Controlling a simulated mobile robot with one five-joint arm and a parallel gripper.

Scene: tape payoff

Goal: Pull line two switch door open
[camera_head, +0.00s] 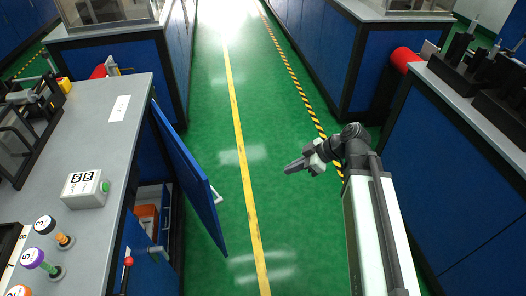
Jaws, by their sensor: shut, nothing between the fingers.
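A blue door (190,180) on the left bench stands swung out over the aisle, well open. Its small pale handle (217,196) sits on the aisle-side face near the free edge. Behind the door the cabinet shows an orange thing (147,217) and a blue bin; the rest of the inside is hidden. My gripper (287,170) is over the aisle to the right of the door, shut and empty, apart from the handle. It points left.
The left bench top (100,150) holds a grey box with a green button (86,188) and several numbered knobs. A red-tipped lever (128,262) sticks out below its edge. Blue benches line the right side. The green aisle floor (195,90) is clear.

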